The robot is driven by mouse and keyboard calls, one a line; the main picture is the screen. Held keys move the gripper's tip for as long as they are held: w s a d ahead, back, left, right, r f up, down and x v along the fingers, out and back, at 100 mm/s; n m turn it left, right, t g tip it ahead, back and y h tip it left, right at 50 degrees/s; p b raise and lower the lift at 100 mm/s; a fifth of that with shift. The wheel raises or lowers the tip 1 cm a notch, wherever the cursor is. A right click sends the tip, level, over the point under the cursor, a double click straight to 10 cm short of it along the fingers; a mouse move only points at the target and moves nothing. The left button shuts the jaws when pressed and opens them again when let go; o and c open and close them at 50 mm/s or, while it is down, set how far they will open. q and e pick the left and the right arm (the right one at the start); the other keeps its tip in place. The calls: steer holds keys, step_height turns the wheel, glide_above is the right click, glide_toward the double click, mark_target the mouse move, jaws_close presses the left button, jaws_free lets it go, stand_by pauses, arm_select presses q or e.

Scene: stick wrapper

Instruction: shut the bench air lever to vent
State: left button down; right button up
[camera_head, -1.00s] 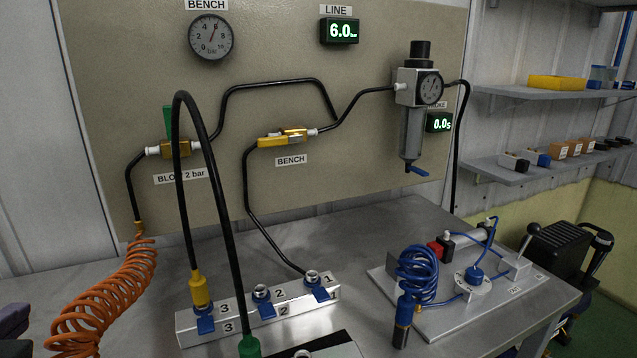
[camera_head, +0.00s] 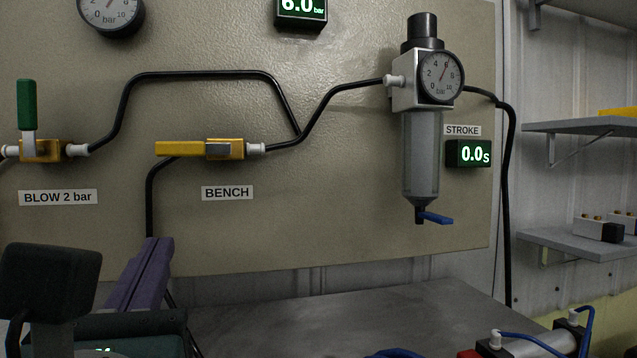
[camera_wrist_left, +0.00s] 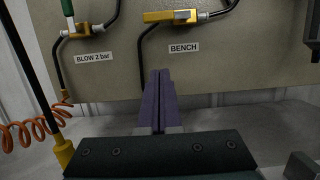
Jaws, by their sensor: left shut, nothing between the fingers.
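The bench air lever (camera_head: 180,148) is a yellow handle on a brass-coloured valve, mounted on the panel above the BENCH label (camera_head: 228,193). It lies horizontal, pointing left from the valve body. It also shows at the top of the left wrist view (camera_wrist_left: 160,16). My left gripper (camera_head: 154,243) has purple fingers, shut with nothing between them. Its tips point up toward the panel, below the lever and apart from it in the picture. The fingers also show in the left wrist view (camera_wrist_left: 158,74). My right gripper is not in view.
The BLOW valve with its upright green lever (camera_head: 27,105) is to the left. Black hoses (camera_head: 205,73) run across the panel. A regulator (camera_head: 421,150) with a gauge and blue drain tap hangs to the right. An orange coiled hose (camera_wrist_left: 30,130) is at lower left in the wrist view.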

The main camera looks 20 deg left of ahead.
mark_target(181, 149)
arm_select(q)
steer(key=shift+w+a+r+p, duration=0.65)
steer(key=shift+w+a+r, duration=0.2)
steer(key=shift+w+r, duration=0.4)
steer(key=shift+w+a+r+p, duration=0.65)
steer(key=shift+w+a+r, duration=0.25)
steer(key=shift+w, duration=0.6)
steer(key=shift+w+a+r+p, duration=0.75)
steer(key=shift+w+r, duration=0.35)
steer(key=shift+w, duration=0.3)
steer(key=shift+a, duration=0.1)
